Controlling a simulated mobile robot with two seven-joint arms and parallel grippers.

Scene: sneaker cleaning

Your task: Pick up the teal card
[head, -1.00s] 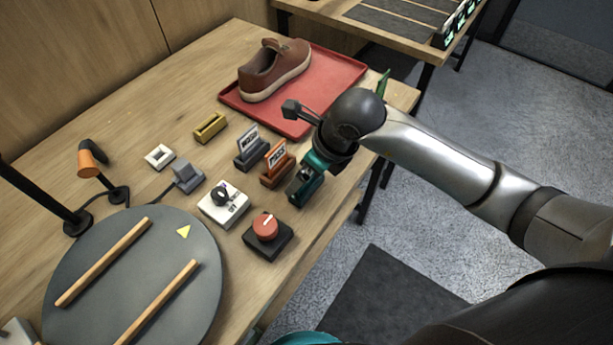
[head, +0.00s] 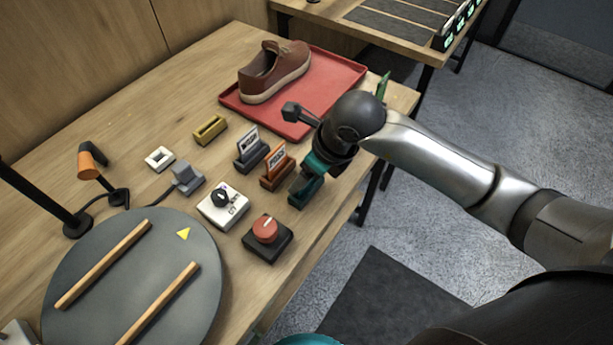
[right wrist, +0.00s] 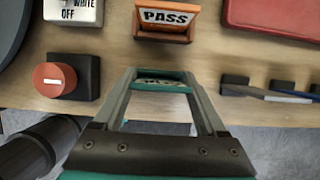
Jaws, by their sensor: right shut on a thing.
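The teal card (right wrist: 160,85) shows nearly edge-on in the right wrist view, between the two fingertips of my right gripper (right wrist: 160,78). The gripper is shut on it. In the head view my right gripper (head: 308,181) is over the dark teal holder (head: 297,201) at the right end of the row of card stands, near the table's front edge. The gripper hides most of the card there. I cannot tell whether the card is clear of its holder. My left gripper is not in view.
An orange stand with a PASS card (head: 277,168) is close beside the gripper, and a grey card stand (head: 250,152) is beyond it. A red-knobbed box (head: 267,236) and a white switch box (head: 223,206) stand nearby. A red tray (head: 340,78) holds a brown sneaker (head: 275,72).

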